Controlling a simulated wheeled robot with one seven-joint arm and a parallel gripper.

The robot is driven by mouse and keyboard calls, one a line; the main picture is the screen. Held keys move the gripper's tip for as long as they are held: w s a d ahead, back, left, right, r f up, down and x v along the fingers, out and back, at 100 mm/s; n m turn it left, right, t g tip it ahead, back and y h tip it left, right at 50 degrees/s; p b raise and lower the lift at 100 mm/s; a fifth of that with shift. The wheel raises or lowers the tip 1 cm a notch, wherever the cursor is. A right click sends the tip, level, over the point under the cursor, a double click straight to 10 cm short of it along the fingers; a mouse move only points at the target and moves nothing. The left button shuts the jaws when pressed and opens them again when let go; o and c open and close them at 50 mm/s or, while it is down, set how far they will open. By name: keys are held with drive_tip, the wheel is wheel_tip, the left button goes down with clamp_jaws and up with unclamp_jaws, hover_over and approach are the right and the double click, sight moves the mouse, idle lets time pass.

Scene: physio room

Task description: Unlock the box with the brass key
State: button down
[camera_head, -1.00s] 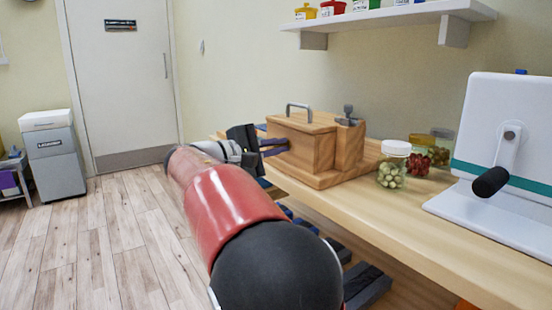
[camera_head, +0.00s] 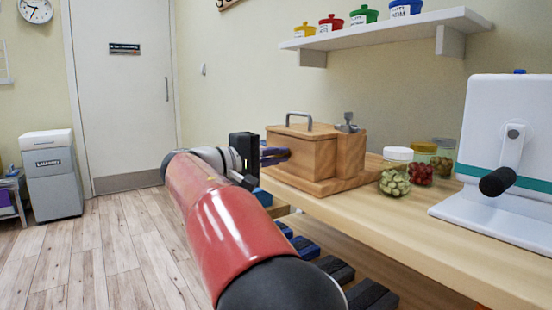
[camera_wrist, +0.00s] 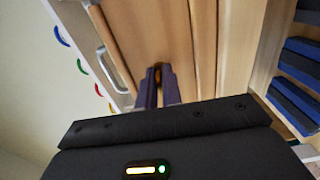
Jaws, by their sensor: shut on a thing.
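The wooden box (camera_head: 300,158) stands on the bench, with a grey bar handle (camera_head: 299,117) on its lid and a grey metal fitting (camera_head: 347,121) at its right end. My gripper (camera_head: 285,155) is at the box's left side, with its purple fingers pointing at the wood. In the wrist view the fingers (camera_wrist: 157,80) are close together on a small brownish-gold piece, which looks like the brass key (camera_wrist: 157,74). The fingers hide most of it. I cannot tell how far the key sits in the box. The lid looks closed.
Lidded jars (camera_head: 395,172) stand right of the box, and a white device with a black-handled lever (camera_head: 497,181) stands further right. A shelf (camera_head: 400,32) with coloured pots is above. Dark blue weights (camera_head: 335,268) lie below the bench top (camera_head: 400,222).

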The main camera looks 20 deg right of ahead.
drive_tip(key=c, duration=1.6)
unclamp_jaws()
drive_tip(key=a, duration=0.2)
drive_tip(key=s+a, duration=0.1)
drive_tip(key=a, duration=0.4)
drive_tip(key=shift+s+a+p, duration=0.25)
drive_tip(key=shift+a+p, duration=0.05)
drive_tip(key=shift+a, duration=0.15)
